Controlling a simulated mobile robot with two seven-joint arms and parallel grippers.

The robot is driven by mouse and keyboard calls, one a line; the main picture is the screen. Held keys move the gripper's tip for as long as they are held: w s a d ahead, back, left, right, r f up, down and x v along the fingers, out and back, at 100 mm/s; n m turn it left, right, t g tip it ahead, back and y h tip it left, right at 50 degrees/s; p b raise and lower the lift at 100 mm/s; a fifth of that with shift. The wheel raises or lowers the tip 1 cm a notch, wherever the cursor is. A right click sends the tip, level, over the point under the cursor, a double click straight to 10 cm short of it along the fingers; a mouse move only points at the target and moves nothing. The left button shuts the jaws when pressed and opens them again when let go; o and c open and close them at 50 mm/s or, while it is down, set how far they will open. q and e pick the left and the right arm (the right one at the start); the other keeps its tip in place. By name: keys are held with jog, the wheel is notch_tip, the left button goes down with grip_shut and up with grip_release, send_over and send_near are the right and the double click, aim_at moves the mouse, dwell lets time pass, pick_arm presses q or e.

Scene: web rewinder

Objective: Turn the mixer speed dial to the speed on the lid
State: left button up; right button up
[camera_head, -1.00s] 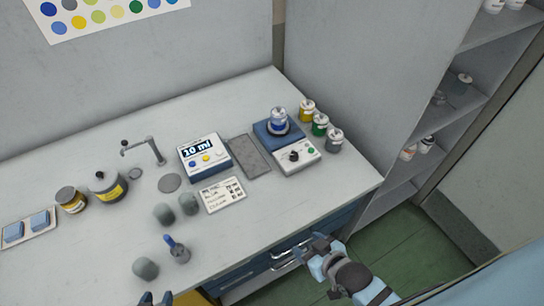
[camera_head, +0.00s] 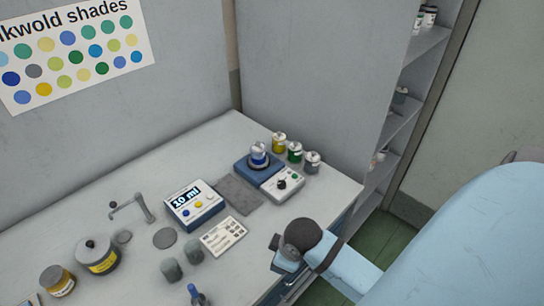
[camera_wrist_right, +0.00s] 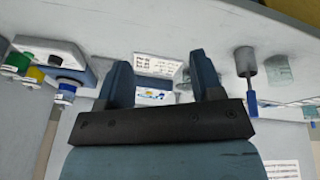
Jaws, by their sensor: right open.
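The mixer (camera_head: 262,172) stands on the bench, with a blue platform and a white front panel. The panel carries a black speed dial (camera_head: 282,184) and a green button. A blue can (camera_head: 258,155) with a pale lid (camera_head: 258,147) stands on the platform. Any marking on the lid is too small to read. My right gripper (camera_head: 275,252) is near the bench's front edge, in front of the mixer and apart from it. In the right wrist view its fingers (camera_wrist_right: 163,80) are spread with nothing between them. My left gripper is out of view.
Yellow (camera_head: 279,142), green (camera_head: 295,152) and grey (camera_head: 312,162) cans stand beside the mixer. The shelf unit (camera_head: 400,120) stands to the right.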

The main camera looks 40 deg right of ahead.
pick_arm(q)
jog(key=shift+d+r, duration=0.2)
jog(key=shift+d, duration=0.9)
pick_arm(e)
jog(key=w+d+f+n+g, duration=0.15)
jog(key=w+d+n, duration=0.25)
jog(key=w+d, duration=0.6)
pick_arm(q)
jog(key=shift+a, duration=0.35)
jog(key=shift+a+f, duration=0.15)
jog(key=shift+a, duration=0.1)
pick_arm(e)
notch_tip(320, 180, up, 6)
jog(key=n+g, duration=0.2)
jog(key=n, duration=0.3)
send_over(282, 183)
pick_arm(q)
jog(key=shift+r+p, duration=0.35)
pick_arm(e)
notch_tip(282, 183, down, 14)
jog(key=shift+w+r, duration=0.1)
jog(key=c, duration=0.9)
